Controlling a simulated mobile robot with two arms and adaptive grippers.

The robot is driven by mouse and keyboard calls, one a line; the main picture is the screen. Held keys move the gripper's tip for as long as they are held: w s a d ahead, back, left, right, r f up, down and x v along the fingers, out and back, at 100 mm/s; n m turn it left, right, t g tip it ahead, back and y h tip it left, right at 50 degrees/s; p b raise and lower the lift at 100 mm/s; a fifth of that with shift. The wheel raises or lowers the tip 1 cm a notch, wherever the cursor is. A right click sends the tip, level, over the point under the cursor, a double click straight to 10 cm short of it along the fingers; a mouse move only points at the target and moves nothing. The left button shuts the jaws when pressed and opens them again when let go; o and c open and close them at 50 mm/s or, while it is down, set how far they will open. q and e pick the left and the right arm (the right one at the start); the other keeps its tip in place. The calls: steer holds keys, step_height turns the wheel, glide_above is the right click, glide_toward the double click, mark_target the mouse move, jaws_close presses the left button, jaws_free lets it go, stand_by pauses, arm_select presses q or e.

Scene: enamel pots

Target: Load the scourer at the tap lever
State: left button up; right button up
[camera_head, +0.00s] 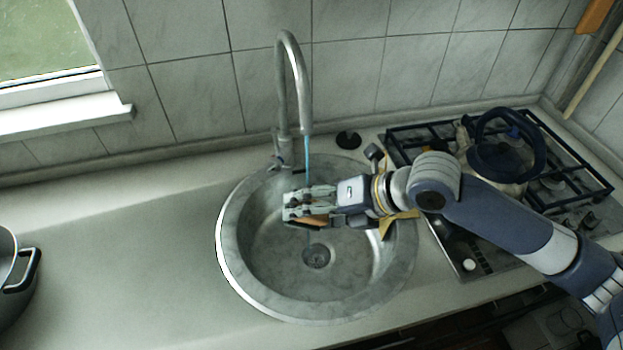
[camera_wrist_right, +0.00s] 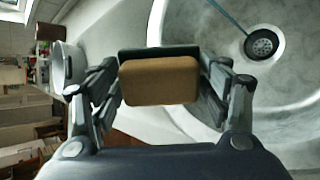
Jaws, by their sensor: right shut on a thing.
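The scourer (camera_wrist_right: 160,82), tan with a dark green layer (camera_wrist_right: 150,53), sits between the fingers of my right gripper (camera_wrist_right: 161,88). In the head view my right gripper (camera_head: 300,206) is shut on the scourer (camera_head: 312,219), over the round sink, in front of the tap. The tap (camera_head: 303,85) is a tall curved metal spout at the back of the sink. Its lever (camera_head: 279,160) is low on the left of its base, apart from the gripper. A thin blue stream of water (camera_head: 307,155) falls from the spout and passes behind the gripper. My left gripper is not in view.
The round grey sink (camera_head: 233,262) has a drain (camera_head: 316,256), also in the wrist view (camera_wrist_right: 261,44). A pot (camera_head: 15,275) stands at far left. The counter (camera_head: 120,250) left of the sink is clear.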

stand_by(0.4)
steer(key=shift+s+r+p, duration=0.45)
steer(key=shift+r+p, duration=0.1)
steer(key=shift+p, duration=0.05)
steer(key=s+r+p, duration=0.1)
steer(key=s, duration=0.1)
steer(key=s+r+p, duration=0.1)
steer(key=shift+s+a+r+p, duration=0.2)
steer(key=shift+a+r+p, duration=0.05)
steer(key=shift+r+p, duration=0.1)
steer(key=shift+s+r, duration=0.15)
steer(key=shift+s, duration=0.25)
